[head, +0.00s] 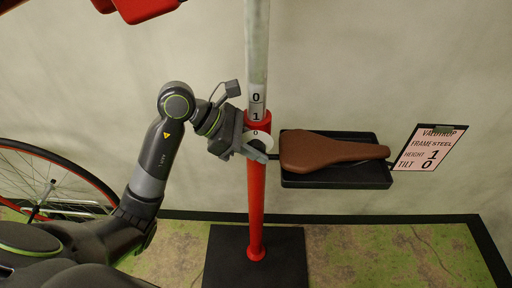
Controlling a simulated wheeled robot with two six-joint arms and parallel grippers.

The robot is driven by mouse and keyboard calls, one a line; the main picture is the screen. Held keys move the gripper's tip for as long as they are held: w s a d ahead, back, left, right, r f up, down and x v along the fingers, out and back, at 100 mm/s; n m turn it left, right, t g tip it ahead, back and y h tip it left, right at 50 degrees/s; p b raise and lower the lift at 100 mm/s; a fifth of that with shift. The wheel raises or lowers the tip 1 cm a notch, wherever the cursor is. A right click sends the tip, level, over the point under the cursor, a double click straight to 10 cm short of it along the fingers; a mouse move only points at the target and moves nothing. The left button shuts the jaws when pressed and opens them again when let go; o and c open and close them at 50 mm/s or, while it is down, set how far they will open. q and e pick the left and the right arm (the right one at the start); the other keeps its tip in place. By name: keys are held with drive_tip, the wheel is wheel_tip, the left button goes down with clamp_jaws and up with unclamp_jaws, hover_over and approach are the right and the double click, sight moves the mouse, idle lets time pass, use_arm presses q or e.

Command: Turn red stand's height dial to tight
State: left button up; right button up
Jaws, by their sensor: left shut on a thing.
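The red stand (257,195) rises upright from a dark base plate (230,262), with a pale inner post (257,45) above its red tube. The post shows the marks 0 and 1 just above the red collar. A pale round height dial (262,137) sits at the collar, partly covered by my gripper. My left gripper (261,151) comes in from the left and is shut on the dial; the fingertips are small and partly hidden. I cannot read the dial's setting clearly. My right gripper is out of view.
A black tray (340,181) with a brown saddle (325,150) is close to the right of the stand. A card (430,148) reading height 1, tilt 0 is beyond it. A bicycle wheel (35,212) is at the left. Red parts (145,9) show at the top left.

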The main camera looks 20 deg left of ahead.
use_arm(q)
drive_tip(key=shift+s+d+f, duration=0.1)
drive_tip(key=shift+s+f, duration=0.05)
drive_tip(key=shift+s, duration=0.05)
drive_tip(key=shift+c, duration=0.2)
drive_tip(key=shift+o, duration=0.2)
drive_tip(key=o, duration=0.6)
drive_tip(key=shift+o, duration=0.9)
drive_tip(key=shift+s+d, duration=0.15)
drive_tip(key=shift+r, duration=0.2)
